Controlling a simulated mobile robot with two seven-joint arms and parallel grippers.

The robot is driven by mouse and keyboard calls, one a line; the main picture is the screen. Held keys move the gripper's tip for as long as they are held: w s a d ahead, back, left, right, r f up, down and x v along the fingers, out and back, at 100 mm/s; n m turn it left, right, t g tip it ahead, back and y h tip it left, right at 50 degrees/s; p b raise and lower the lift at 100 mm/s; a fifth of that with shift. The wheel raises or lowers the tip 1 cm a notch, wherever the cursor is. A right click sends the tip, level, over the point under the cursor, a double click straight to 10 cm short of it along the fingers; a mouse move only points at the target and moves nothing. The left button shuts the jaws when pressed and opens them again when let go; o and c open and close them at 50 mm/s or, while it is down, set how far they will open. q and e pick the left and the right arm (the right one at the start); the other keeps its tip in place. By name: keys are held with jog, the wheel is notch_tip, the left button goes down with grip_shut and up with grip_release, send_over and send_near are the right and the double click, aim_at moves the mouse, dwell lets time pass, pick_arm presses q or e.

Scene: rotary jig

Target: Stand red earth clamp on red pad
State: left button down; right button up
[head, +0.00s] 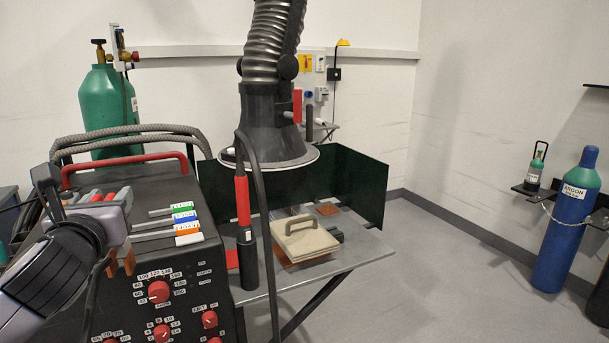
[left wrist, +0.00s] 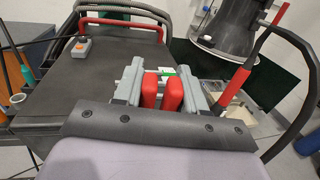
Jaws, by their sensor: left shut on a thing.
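My left gripper (head: 112,204) is above the front left of the black welding machine and is shut on the red earth clamp (head: 97,197). The clamp's copper-coloured jaws hang below the gripper in front of the machine's panel. In the left wrist view, the clamp's two red handles (left wrist: 172,93) stand between the grey fingers of the gripper (left wrist: 161,82). The red pad (head: 232,258) shows as a small red patch on the grey table's left side, partly hidden by the machine and a black holder. My right gripper is not in view.
The black welding machine (head: 205,262) stands left of the grey table (head: 345,257). A red-handled torch (head: 242,200) stands in a black holder (head: 247,262) beside the pad. A beige handled block (head: 305,240) lies right of it. The extraction hood (head: 270,135) hangs above.

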pick_arm(q)
jog(key=s+d+f+m+h, duration=0.1)
jog(key=s+d+f+h, duration=0.1)
jog(key=s+d+f, duration=0.4)
jog(key=s+d+f+m+h, duration=0.2)
jog(key=s+d+f, duration=0.4)
jog(key=f, duration=0.9)
jog(key=shift+s+d+t+h, duration=0.2)
jog(key=shift+t+h, duration=0.2)
jog(key=shift+h, duration=0.2)
jog(key=shift+a+f, duration=0.1)
